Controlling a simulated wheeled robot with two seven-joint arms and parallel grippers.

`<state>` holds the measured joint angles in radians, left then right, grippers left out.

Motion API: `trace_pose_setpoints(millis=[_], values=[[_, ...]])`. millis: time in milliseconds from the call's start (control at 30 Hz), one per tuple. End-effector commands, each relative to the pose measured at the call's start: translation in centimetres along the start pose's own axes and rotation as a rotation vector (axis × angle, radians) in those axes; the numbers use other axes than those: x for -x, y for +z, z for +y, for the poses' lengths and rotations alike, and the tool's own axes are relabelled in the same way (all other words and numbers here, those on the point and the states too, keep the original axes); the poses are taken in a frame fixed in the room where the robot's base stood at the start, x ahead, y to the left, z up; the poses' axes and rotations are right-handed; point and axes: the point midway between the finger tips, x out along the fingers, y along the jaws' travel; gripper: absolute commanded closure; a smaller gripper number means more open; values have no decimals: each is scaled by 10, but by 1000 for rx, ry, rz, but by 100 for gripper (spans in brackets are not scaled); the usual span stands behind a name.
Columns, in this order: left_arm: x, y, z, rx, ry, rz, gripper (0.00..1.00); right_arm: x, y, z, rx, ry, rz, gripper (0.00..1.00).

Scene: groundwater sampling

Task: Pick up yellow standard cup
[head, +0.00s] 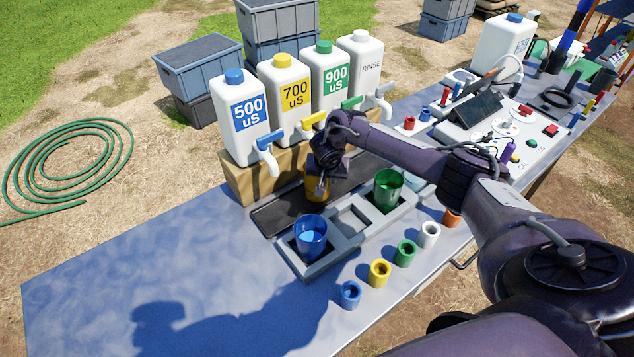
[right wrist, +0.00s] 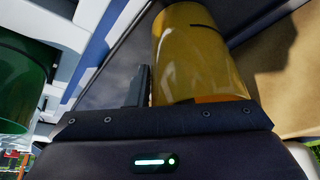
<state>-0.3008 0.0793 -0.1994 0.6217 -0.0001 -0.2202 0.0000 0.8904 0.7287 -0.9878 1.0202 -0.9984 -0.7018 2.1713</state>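The yellow standard cup (head: 315,194) stands on the dark strip in front of the jugs, near the 700 uS jug's yellow tap. My right gripper (head: 321,182) is at this cup and hides part of it. In the right wrist view the translucent yellow cup (right wrist: 198,55) fills the upper middle, and one dark finger (right wrist: 138,86) shows just left of its wall. The other finger is hidden, so whether the fingers close on the cup cannot be told. My left gripper is not in view.
A grey holder (head: 352,219) carries a blue cup (head: 311,237) and a green cup (head: 388,190), its middle compartment empty. Small coloured caps (head: 379,273) line the front edge. Jugs (head: 287,95) stand behind on a wooden block (head: 262,180). The table's left part is clear.

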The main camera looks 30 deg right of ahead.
Motion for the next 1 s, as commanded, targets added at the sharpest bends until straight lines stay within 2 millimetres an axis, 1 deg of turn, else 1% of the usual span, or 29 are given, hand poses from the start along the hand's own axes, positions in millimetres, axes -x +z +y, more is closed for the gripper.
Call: trace_pose_setpoints(millis=[33,133,467,667,833,1000], values=[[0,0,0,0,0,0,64,0,0,0,0,0,0,88],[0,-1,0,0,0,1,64,0,0,0,0,0,0,100],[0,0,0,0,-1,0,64,0,0,0,-1,0,0,100],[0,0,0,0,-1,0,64,5,1,3,0,-1,-1,100],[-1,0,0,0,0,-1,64,19,4,12,1,0,0,100],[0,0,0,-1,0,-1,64,37,15,29,2,2,0,100]])
